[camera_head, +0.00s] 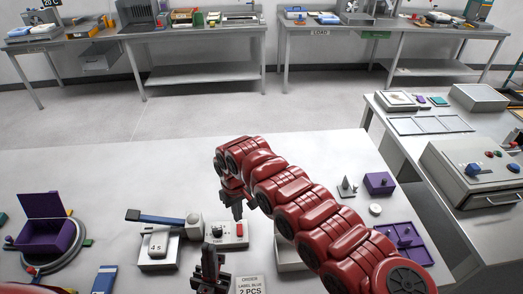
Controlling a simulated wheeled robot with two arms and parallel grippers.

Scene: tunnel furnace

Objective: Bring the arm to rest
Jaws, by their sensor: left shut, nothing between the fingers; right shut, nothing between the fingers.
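My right arm, red and jointed, reaches in from the lower right across the table. Its dark gripper (236,203) points down above the small white control box with a red button (228,234). It is shut and empty. My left gripper (209,268) is at the bottom centre, dark and upright in the picture, shut and empty. It is in front of the table items and left of a white order card (250,284). Most of my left arm is out of view.
A purple open box (44,236) stands at left. A device with a blue lever (160,218) and a white "45" block (159,244) are left of centre. A purple tray (404,240) and purple block (379,182) are at right. The table's far middle is clear.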

